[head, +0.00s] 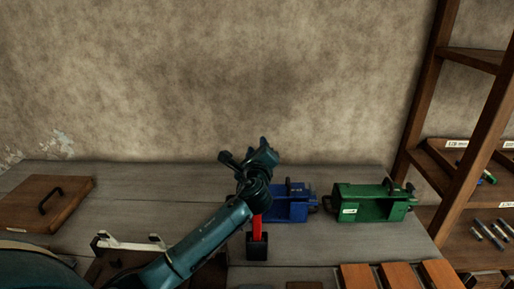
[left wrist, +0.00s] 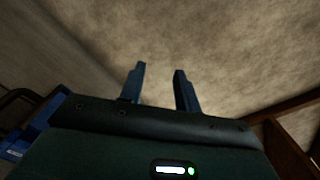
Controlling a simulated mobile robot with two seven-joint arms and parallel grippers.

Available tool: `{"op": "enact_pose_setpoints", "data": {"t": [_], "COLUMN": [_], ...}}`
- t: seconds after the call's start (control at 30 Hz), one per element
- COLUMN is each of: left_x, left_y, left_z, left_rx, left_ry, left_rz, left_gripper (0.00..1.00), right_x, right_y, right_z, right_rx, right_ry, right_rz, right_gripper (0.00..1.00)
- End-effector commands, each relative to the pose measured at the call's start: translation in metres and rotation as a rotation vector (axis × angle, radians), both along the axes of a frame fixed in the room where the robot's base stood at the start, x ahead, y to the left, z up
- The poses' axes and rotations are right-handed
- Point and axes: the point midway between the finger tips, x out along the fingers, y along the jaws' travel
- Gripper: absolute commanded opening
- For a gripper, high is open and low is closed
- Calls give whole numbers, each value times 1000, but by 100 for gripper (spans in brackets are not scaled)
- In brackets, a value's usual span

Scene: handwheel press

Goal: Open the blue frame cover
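The blue frame (head: 292,208) stands on the grey bench right of the middle in the head view. My left arm and gripper hide its left part, and I cannot tell its cover from the rest or how the cover stands. Blue parts of what looks like the same frame show at the lower left of the left wrist view (left wrist: 38,122). My left gripper (head: 246,156) is raised in front of and above the frame's left end. In the left wrist view its two fingers (left wrist: 159,88) are apart with nothing between them, facing the bare wall. My right gripper is not in view.
A green frame (head: 370,205) stands right of the blue one. A red upright piece on a dark block (head: 257,246) is close to my left wrist. A wooden board with a handle (head: 42,204) lies at left. A wooden shelf (head: 440,130) rises at right.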

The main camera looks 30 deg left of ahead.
Motion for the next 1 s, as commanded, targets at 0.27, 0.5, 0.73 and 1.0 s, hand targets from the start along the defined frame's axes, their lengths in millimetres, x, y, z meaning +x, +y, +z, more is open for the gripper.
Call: {"op": "enact_pose_setpoints", "data": {"t": [0.27,0.5,0.73,1.0], "left_x": [-53,-94,-109,-109], "left_y": [-26,-45,-52,-52], "left_z": [-3,-2,-1,0], "left_rx": [-3,-1,-1,0], "left_ry": [2,2,2,1], "left_rz": [-3,-2,1,1], "left_gripper": [33,33,33,31], "right_x": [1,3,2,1], "right_y": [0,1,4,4], "right_z": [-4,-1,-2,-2], "right_rx": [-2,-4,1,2], "right_ry": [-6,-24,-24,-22], "right_rz": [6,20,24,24], "right_gripper": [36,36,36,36]}}
